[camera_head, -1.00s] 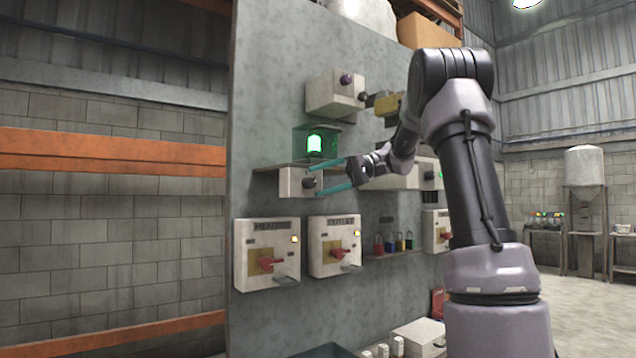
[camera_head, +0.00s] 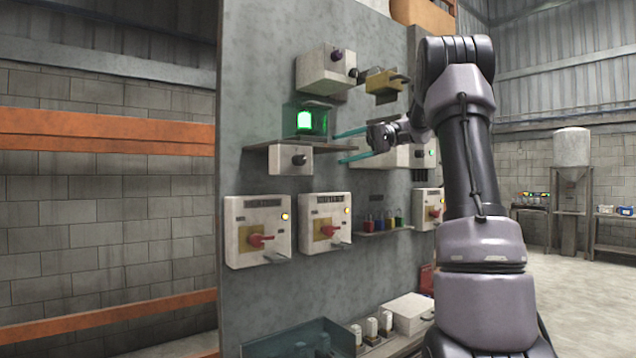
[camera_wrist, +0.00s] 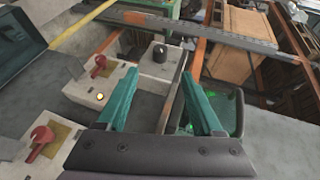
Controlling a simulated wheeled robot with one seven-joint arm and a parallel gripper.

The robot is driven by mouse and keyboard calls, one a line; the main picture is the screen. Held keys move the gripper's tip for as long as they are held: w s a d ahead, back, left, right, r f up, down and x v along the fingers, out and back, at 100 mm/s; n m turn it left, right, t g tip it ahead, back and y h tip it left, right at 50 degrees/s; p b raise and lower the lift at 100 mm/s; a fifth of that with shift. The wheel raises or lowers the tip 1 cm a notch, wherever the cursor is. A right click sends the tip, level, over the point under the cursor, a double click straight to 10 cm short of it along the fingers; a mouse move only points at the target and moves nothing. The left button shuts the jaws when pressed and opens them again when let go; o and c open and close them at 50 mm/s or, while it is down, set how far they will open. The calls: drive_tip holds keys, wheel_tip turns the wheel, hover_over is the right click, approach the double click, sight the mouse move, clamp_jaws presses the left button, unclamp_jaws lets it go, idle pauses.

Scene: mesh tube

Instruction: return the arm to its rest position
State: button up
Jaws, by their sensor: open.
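My gripper (camera_head: 352,145) is open and empty, its two teal fingers pointing left in front of the grey panel in the head view. My arm (camera_head: 470,160) rises on the right and bends over toward the panel. In the wrist view the open teal fingers of my gripper (camera_wrist: 163,103) frame part of the panel. The small white box with a black knob (camera_head: 290,160) is left of the fingertips, apart from them. The green-lit lamp (camera_head: 305,122) sits on a shelf above that box.
Two white switch boxes with red handles (camera_head: 258,232) (camera_head: 325,223) are lower on the panel (camera_head: 265,60). A shelf with several coloured padlocks (camera_head: 384,222) is right of them. The floor at right (camera_head: 590,300) is open.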

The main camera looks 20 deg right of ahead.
drive_tip(key=s+a+f+m+h, duration=0.1)
drive_tip(key=s+a+f+h, duration=0.3)
drive_tip(key=s+a, duration=0.25)
drive_tip(key=s+f+m+t+h, duration=0.1)
drive_tip(key=s+f+t+h, duration=0.2)
drive_tip(key=s+f, duration=0.3)
drive_tip(key=s+f+m+t+h, duration=0.2)
drive_tip(key=s+f+h, duration=0.3)
drive_tip(key=s, duration=0.7)
drive_tip(key=shift+s+f+t+h, duration=0.35)
drive_tip(key=shift+f+t, duration=0.45)
drive_tip(key=shift+f, duration=0.5)
drive_tip(key=shift+d, duration=0.1)
